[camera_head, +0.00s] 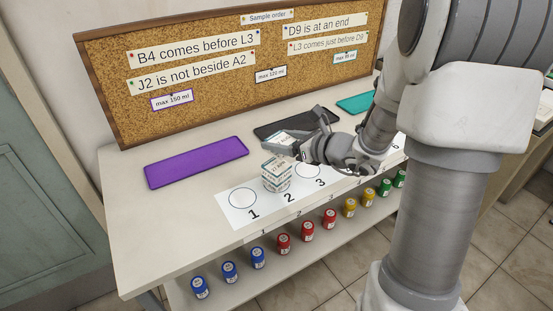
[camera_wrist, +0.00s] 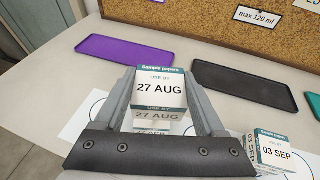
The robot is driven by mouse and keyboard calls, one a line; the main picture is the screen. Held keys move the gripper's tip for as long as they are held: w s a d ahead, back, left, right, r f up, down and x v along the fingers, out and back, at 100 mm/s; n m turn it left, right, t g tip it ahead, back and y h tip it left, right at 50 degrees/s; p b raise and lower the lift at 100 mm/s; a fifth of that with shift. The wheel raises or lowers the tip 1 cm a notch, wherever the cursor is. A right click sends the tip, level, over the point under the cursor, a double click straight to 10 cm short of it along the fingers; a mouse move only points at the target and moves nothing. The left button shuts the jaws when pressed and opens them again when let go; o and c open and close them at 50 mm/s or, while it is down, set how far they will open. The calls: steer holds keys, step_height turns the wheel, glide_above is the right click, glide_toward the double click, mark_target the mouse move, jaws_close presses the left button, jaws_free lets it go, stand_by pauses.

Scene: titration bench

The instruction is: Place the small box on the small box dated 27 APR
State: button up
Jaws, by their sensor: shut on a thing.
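A small white and green box dated 27 AUG (camera_wrist: 160,88) is between the two fingers of my gripper (camera_wrist: 162,100) in the wrist view, and my gripper is shut on it. Directly below it in that view show further box faces (camera_wrist: 160,124), one also reading 27 AUG and a lower one whose date is partly cut off. In the head view a stack of small boxes (camera_head: 276,180) stands around spot 2 of the white numbered strip, beside my gripper (camera_head: 292,146). I cannot tell whether the held box touches the stack. A box dated 03 SEP (camera_wrist: 273,152) stands at the right in the wrist view.
Purple (camera_head: 197,161), black (camera_head: 296,123) and teal (camera_head: 355,103) trays lie behind the numbered strip (camera_head: 234,212). A corkboard (camera_head: 200,60) stands at the back. Several coloured-capped bottles (camera_head: 283,243) line the lower shelf. The table's left end is clear.

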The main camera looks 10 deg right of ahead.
mark_target(277, 165)
steer(key=shift+w+a+f, duration=0.2)
steer(key=shift+a+f, duration=0.2)
steer(key=shift+a, duration=0.05)
steer(key=shift+f+b, duration=0.75)
steer(key=shift+f, duration=1.1)
steer(key=shift+f, duration=0.1)
steer(key=shift+f, duration=0.15)
steer(key=o, duration=1.3)
steer(key=shift+o, duration=0.2)
steer(key=shift+r, duration=0.2)
steer(key=shift+s+d+r, duration=0.1)
steer(key=shift+r, duration=0.1)
steer(key=p+v, duration=0.2)
steer(key=v, duration=0.9)
steer(key=shift+s+d, duration=0.2)
steer(key=shift+s, duration=0.1)
steer(key=shift+a, duration=0.1)
